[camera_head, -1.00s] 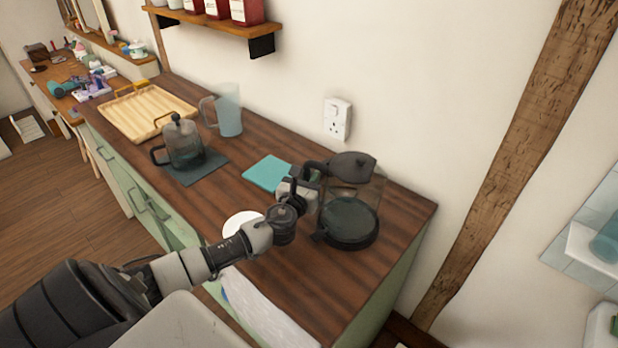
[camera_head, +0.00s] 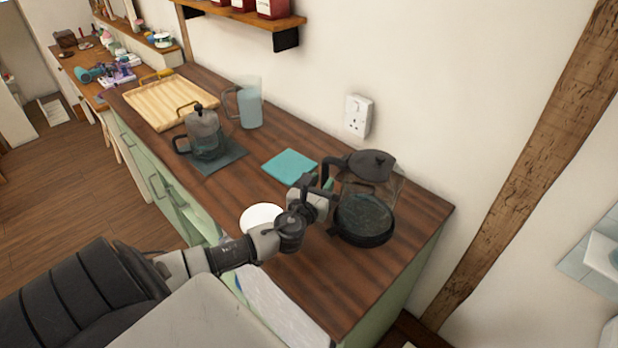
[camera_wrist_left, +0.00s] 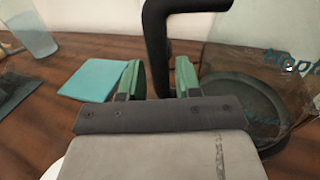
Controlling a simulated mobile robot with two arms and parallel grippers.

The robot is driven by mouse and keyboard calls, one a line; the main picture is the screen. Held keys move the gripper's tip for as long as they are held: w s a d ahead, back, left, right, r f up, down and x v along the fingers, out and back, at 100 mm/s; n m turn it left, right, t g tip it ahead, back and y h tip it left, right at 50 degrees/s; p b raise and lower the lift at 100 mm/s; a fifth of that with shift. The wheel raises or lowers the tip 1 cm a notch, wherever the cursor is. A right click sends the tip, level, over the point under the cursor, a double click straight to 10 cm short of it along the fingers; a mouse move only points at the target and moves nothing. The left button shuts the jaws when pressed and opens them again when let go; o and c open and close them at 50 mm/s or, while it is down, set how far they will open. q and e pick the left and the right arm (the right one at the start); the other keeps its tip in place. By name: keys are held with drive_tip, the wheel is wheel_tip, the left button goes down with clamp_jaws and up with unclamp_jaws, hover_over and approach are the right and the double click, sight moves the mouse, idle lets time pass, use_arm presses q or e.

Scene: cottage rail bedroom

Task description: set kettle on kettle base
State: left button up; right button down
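The kettle (camera_head: 352,188) is clear glass with a black lid and a black handle, at the right end of the wooden counter. A dark round base (camera_head: 364,238) shows at its foot; I cannot tell whether the kettle rests fully on it. The left wrist view shows the glass body (camera_wrist_left: 275,65) above the black disc (camera_wrist_left: 262,132). My left gripper (camera_head: 325,183) is at the handle. In the left wrist view its green fingers (camera_wrist_left: 160,78) stand on both sides of the handle (camera_wrist_left: 158,35), with narrow gaps beside it. My right gripper is out of view.
A teal square mat (camera_head: 290,167) and a white round plate (camera_head: 258,216) lie left of the kettle. A glass press pot (camera_head: 205,135) on a dark mat, a pitcher (camera_head: 249,105) and a wooden tray (camera_head: 170,102) stand farther left. The wall is close behind.

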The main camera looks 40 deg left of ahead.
use_arm(q)
drive_tip(key=p+v, duration=0.1)
drive_tip(key=v, duration=0.6)
idle(0.4)
idle(0.5)
